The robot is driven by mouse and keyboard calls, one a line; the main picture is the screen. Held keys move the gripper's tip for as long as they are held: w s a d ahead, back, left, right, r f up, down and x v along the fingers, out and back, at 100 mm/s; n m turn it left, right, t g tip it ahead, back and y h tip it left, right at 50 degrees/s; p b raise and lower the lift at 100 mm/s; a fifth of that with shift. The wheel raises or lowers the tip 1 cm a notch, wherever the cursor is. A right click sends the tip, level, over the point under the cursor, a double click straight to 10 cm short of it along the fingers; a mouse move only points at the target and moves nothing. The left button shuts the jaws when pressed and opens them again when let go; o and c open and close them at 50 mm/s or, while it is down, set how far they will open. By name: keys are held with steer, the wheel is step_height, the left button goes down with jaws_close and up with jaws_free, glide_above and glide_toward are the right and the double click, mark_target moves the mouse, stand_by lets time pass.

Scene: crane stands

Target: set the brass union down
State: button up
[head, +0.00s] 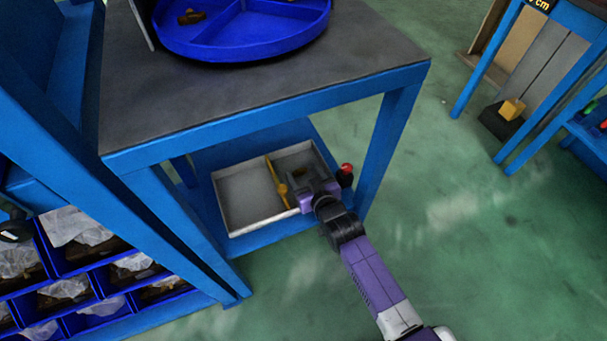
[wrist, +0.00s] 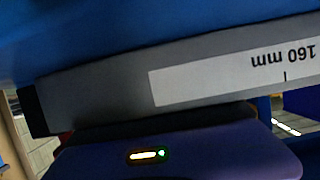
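In the head view my gripper (head: 301,183) reaches over the right part of a pale shallow tray (head: 238,232) on the lower shelf of a blue stand. Its fingertips are too small and covered to make out. A small yellow-brown round piece (head: 283,188) shows beside the gripper, at the tray's yellowish divider; I cannot tell whether it is the brass union or part of the divider. The wrist view shows a grey bar (wrist: 100,95) with a "160 mm" label across the picture, above a purple housing (wrist: 180,155). No union can be made out there.
The stand's grey top (head: 250,95) overhangs the shelf and carries a round blue divided tray (head: 240,45). A blue leg (head: 385,140) rises just right of my gripper. A red-topped object (head: 346,170) is close by. Blue bins (head: 95,265) stand lower left. The left half of the tray looks empty.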

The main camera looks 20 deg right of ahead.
steer(key=shift+s+f, duration=0.25)
steer(key=shift+f, duration=0.2)
steer(key=shift+s+f, duration=0.2)
steer(key=shift+f, duration=0.25)
steer(key=shift+r+g+p, duration=0.3)
steer(key=shift+r+p, duration=0.15)
steer(key=shift+r, duration=0.05)
steer(key=p+v, duration=0.1)
steer(key=v, duration=0.3)
steer(key=p+v, duration=0.1)
steer(key=v, duration=0.3)
steer(key=p+v, duration=0.1)
steer(key=v, duration=0.3)
steer(key=shift+w+r+p, duration=0.2)
steer(key=shift+r+p, duration=0.15)
steer(key=shift+s, duration=0.1)
steer(key=s+f+v, duration=0.1)
steer(key=f+v, duration=0.1)
steer(key=v, duration=0.9)
steer(key=s+r+t, duration=0.1)
steer(key=s+r, duration=1.7)
steer(key=s, duration=0.1)
steer(key=shift+s+r+t, duration=0.25)
steer(key=shift+t, duration=0.05)
steer(key=shift+r, duration=0.1)
